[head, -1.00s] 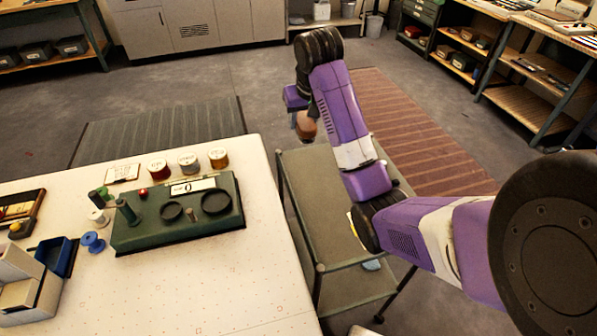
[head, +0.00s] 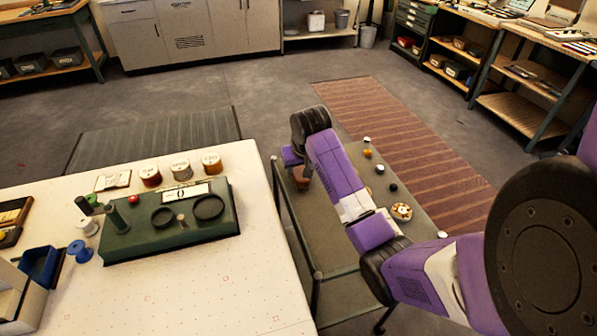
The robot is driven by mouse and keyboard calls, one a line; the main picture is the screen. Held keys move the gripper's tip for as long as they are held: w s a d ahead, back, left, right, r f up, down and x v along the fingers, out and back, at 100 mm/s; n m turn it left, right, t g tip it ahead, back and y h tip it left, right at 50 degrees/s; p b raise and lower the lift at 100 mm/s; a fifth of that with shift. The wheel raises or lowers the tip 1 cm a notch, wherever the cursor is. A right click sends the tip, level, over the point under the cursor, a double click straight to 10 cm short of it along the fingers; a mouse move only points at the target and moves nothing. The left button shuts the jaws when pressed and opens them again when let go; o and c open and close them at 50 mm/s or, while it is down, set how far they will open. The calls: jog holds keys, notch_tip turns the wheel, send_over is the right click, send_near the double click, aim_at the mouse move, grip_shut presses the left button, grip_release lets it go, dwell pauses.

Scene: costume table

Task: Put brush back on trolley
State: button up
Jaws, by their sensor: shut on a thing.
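My gripper (head: 296,163) hangs at the end of my purple arm, over the left, far part of the trolley (head: 322,238). It is shut on the brush (head: 302,178), of which only a brown, rounded part shows below the gripper. The fingertips and the rest of the brush are hidden. I cannot tell whether the brush touches the trolley top. The trolley is grey-green with a flat top and thin legs, and stands to the right of the white table. My arm covers the middle of its top.
Several small knob-like items, among them an orange one (head: 367,153) and a black one (head: 393,188), stand along the trolley's right side with a round tin (head: 402,211). The white table (head: 250,285) holds a green device (head: 170,222) and spools. A striped rug (head: 440,160) lies behind.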

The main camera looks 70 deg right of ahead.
jog(key=shift+f, duration=0.5)
jog(key=o, duration=1.3)
jog(key=shift+f, duration=0.1)
jog(key=v, duration=1.2)
